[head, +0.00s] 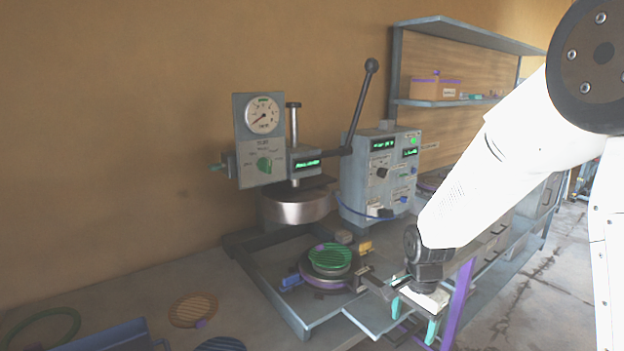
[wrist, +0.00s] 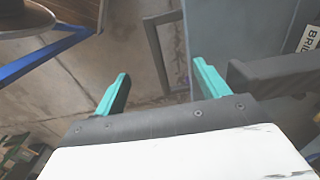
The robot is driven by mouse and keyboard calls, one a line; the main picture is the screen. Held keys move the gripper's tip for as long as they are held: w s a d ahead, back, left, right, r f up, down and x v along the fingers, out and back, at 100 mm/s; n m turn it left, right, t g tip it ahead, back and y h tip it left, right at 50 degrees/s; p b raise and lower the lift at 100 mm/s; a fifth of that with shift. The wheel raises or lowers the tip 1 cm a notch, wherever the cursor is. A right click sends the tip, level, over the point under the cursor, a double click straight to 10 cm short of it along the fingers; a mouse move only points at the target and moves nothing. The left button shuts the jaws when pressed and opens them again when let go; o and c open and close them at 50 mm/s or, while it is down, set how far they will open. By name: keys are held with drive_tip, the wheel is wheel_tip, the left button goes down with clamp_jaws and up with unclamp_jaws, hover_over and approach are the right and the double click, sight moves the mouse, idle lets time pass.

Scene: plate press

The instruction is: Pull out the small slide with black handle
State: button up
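The plate press stands against the wall, and its round base (head: 318,284) carries a green ribbed disc (head: 330,257). A pale flat plate (head: 372,322) sticks out at the front right of the press frame; I cannot tell whether it is the small slide. A dark bar (head: 378,286), possibly the black handle, lies just left of my gripper (head: 415,318). In the wrist view a dark bar (wrist: 275,76) stands right of my gripper (wrist: 160,84), beside the right finger. My teal fingers are apart, with nothing clearly held between them; the floor shows there.
A control box (head: 381,170) stands behind the press, and a long black lever (head: 361,105) rises beside it. A purple post (head: 459,300) stands right of my gripper. A blue tray (head: 105,338) and a tan ribbed disc (head: 193,310) lie on the left. Open floor is at right.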

drive_tip(key=shift+d+f, duration=0.1)
drive_tip(key=shift+f, duration=0.05)
drive_tip(key=r, duration=0.2)
drive_tip(key=s+r, duration=0.1)
drive_tip(key=r, duration=0.2)
drive_tip(key=shift+r, duration=0.15)
idle(0.4)
drive_tip(key=s+d, duration=0.5)
drive_tip(key=s, duration=0.3)
drive_tip(key=shift+d, duration=0.4)
idle(0.4)
